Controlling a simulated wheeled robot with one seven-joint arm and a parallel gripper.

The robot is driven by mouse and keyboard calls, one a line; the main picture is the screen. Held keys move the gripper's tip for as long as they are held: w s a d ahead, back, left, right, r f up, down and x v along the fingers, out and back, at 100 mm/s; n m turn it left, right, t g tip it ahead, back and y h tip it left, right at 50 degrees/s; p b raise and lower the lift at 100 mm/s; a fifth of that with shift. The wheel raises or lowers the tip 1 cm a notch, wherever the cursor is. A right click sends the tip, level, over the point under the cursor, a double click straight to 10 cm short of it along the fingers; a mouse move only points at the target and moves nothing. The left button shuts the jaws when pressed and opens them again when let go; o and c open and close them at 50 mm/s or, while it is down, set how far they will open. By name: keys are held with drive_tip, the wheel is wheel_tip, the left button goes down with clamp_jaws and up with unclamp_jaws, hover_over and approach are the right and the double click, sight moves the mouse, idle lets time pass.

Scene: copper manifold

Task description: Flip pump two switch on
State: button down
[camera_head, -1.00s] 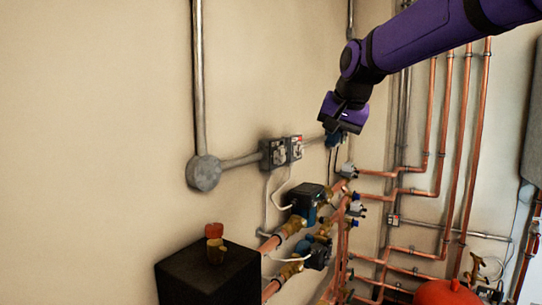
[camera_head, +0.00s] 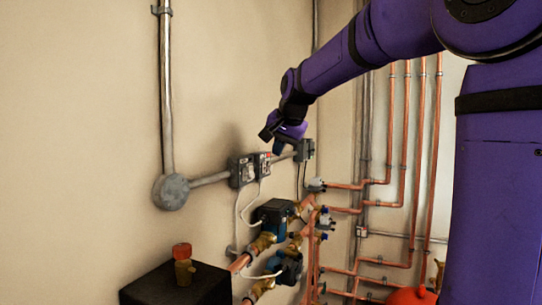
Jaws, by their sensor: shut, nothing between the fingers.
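Two small grey switch boxes sit side by side on the beige wall, a left one (camera_head: 242,171) and a right one (camera_head: 263,165). Each has a switch on its front, with a reddish mark on the right one. I cannot read labels or tell which is pump two, nor the switch positions. My gripper (camera_head: 272,142) is shut and empty. In the picture it is just above the right switch box; whether it touches anything is unclear. Cables run from the boxes toward two pumps, an upper one (camera_head: 271,214) and a lower one (camera_head: 287,267).
A round grey junction box (camera_head: 171,191) and conduit are left of the switches. Another grey box (camera_head: 304,150) is to their right. Copper pipes (camera_head: 388,160) line the far wall. A black box (camera_head: 175,287) with a red-capped brass valve (camera_head: 183,268) stands low in front.

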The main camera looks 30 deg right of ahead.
drive_tip(key=w+a+f, duration=0.1)
drive_tip(key=w+f, duration=0.6)
drive_tip(key=w, duration=0.1)
drive_tip(key=shift+a+f, duration=0.3)
drive_tip(key=shift+a, duration=0.05)
drive_tip(key=shift+w+a, duration=0.1)
drive_tip(key=shift+w, duration=0.05)
drive_tip(key=shift+w+a+f, duration=0.1)
drive_tip(key=shift+w, duration=0.1)
drive_tip(key=shift+r, duration=0.85)
